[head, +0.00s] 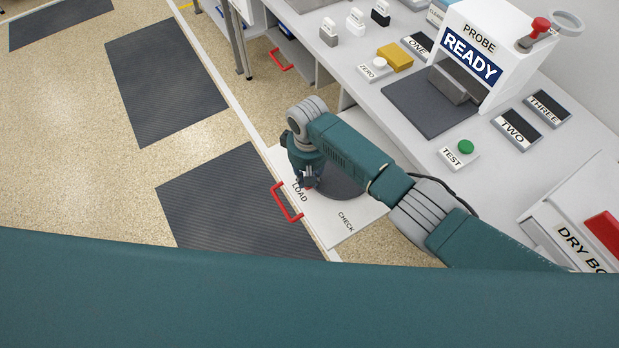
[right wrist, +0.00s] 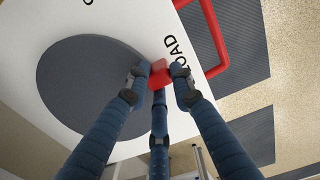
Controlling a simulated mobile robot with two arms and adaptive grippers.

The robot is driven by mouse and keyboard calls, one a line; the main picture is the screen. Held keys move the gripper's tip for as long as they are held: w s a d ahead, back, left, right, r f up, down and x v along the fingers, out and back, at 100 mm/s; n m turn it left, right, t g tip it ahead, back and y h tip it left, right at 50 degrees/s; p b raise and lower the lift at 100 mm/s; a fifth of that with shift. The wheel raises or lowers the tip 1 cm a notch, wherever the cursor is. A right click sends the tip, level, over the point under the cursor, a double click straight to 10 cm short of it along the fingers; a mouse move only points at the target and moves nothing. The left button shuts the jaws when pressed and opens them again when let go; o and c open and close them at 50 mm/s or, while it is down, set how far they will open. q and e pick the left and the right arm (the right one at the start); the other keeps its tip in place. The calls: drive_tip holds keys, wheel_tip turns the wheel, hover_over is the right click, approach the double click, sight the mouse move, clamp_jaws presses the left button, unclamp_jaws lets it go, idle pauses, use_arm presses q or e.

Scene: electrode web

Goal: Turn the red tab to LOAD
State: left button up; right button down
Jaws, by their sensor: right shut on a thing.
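The red tab (right wrist: 161,76) sits at the rim of a dark grey round disc (right wrist: 85,85) on a white panel, close to the printed word LOAD (right wrist: 174,49). My right gripper (right wrist: 159,80) is shut on the tab, with its blue fingers on either side of it and one below. In the head view my right gripper (head: 307,184) reaches down from above onto the disc (head: 343,184) beside LOAD (head: 300,191), hiding most of the tab. The word CHECK (head: 346,222) is printed farther along the panel. My left gripper is not in view.
A red handle (head: 287,202) stands out from the front of the white panel. Behind are the PROBE box (head: 490,40) reading READY, a green TEST button (head: 466,146) and a yellow block (head: 395,58). Dark mats (head: 225,200) lie on the floor.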

drive_tip(key=shift+w+r, duration=0.15)
drive_tip(key=c, duration=1.4)
unclamp_jaws()
wheel_tip(320, 180, up, 12)
